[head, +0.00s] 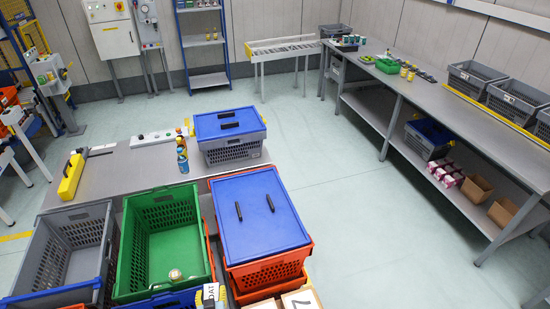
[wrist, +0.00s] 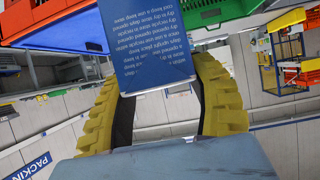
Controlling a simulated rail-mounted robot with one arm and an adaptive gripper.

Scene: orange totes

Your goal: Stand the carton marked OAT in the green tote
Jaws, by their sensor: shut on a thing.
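The green tote (head: 137,262) stands at the lower left in the head view, between a grey and an orange tote. A small round pale object (head: 175,275) shows at its near right corner. In the wrist view, my gripper (wrist: 165,95) has its yellow fingers shut on a blue carton (wrist: 148,38) with white printed text. A white face marked OAT (head: 211,292) shows at the bottom edge of the head view, just right of the green tote. The wrist view does not show the carton's OAT mark.
A grey tote (head: 38,262) stands left of the green one. An orange tote with a blue lid (head: 258,218) stands to its right. Bottles (head: 182,158) and a blue-lidded grey crate (head: 230,150) are behind. Cardboard boxes (head: 300,300) lie at the bottom edge.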

